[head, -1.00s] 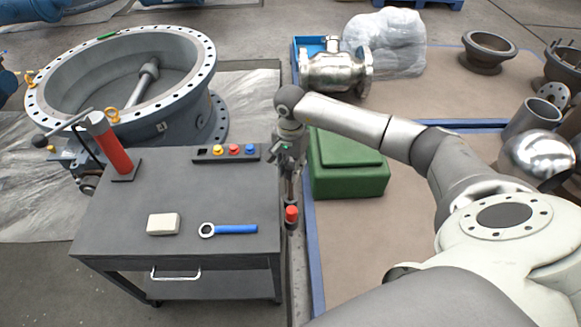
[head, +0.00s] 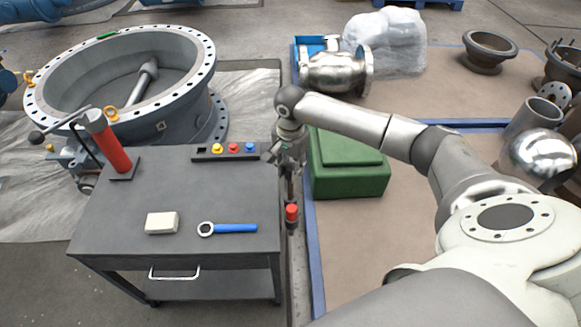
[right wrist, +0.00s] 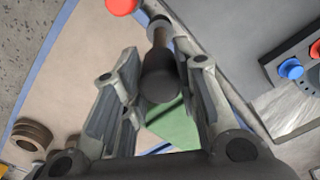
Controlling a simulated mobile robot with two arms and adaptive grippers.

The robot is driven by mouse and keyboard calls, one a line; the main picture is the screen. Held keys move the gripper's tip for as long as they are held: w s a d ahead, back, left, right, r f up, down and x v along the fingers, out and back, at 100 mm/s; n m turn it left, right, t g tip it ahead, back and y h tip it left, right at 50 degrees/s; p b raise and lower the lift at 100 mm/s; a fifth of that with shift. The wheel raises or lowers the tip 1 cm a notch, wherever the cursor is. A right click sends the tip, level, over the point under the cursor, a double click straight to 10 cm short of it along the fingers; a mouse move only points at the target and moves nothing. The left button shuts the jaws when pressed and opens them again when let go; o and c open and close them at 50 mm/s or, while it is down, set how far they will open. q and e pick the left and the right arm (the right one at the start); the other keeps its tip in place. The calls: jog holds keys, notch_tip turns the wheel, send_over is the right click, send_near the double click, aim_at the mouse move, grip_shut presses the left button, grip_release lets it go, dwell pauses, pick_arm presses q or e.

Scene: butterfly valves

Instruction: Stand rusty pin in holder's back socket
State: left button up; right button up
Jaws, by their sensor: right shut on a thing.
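My right gripper (head: 288,160) hangs just off the cart's right edge, pointing down. It is shut on the rusty pin, whose dark thick end (right wrist: 160,78) sits between the fingers in the right wrist view. Its brown rusty shaft (right wrist: 159,38) runs on beyond them to a grey collar. The holder (head: 225,152) is a dark strip at the cart's back right, left of the gripper. It has an empty square opening at its left end, then yellow, red and blue knobs. I cannot tell which opening is the back socket. My left gripper is out of view.
A red-topped piece (head: 291,212) shows below the gripper; I cannot tell what it joins. The cart top (head: 190,190) bears a red cylinder (head: 115,150), a pale block (head: 162,223) and a blue-handled ring tool (head: 235,228). A green box (head: 347,170) stands right of the gripper.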

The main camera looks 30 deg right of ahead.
aim_at(291, 189)
jog(key=shift+f+b, duration=2.8)
jog(key=shift+f, duration=0.55)
jog(key=shift+f+b, duration=0.35)
jog(key=shift+f, duration=0.05)
jog(key=shift+f+b, duration=0.55)
jog(key=shift+f, duration=0.1)
jog(key=shift+f+b, duration=0.4)
jog(key=shift+f, duration=0.05)
jog(key=o, duration=1.1)
jog(key=shift+o, duration=0.3)
